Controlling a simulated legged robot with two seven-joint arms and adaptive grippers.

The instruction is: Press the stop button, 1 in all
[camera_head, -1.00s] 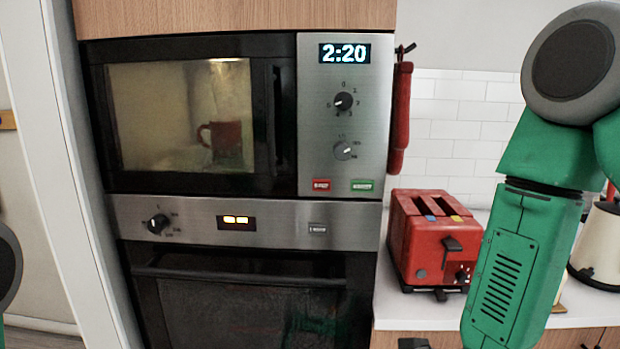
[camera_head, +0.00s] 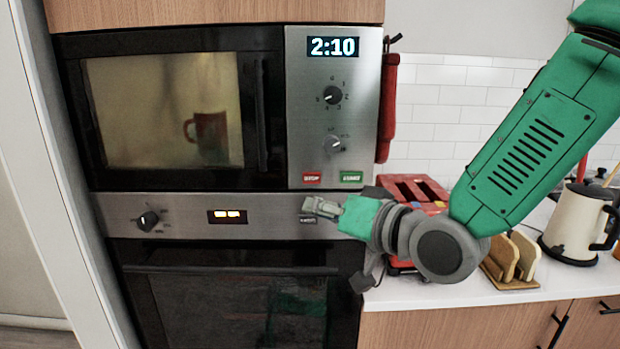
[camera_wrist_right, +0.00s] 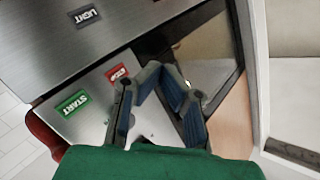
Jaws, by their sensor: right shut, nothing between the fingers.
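The red stop button (camera_head: 312,178) is at the lower left of the microwave's steel control panel (camera_head: 307,120), left of the green start button (camera_head: 351,178). My right gripper (camera_head: 312,207) is shut and empty, just below the stop button in the head view, in front of the oven's control strip. In the right wrist view, the stop button (camera_wrist_right: 117,73) shows beside the shut fingers (camera_wrist_right: 160,74), to their left. The start button (camera_wrist_right: 71,103) is farther left. I see no contact with the stop button. My left gripper is out of view.
The microwave display (camera_head: 333,47) reads 2:10, and a red mug (camera_head: 208,135) shows behind its door. A light button (camera_wrist_right: 83,17) is on the oven strip. A red toaster (camera_head: 412,190), a wooden rack (camera_head: 510,262) and a cream kettle (camera_head: 580,222) stand on the counter.

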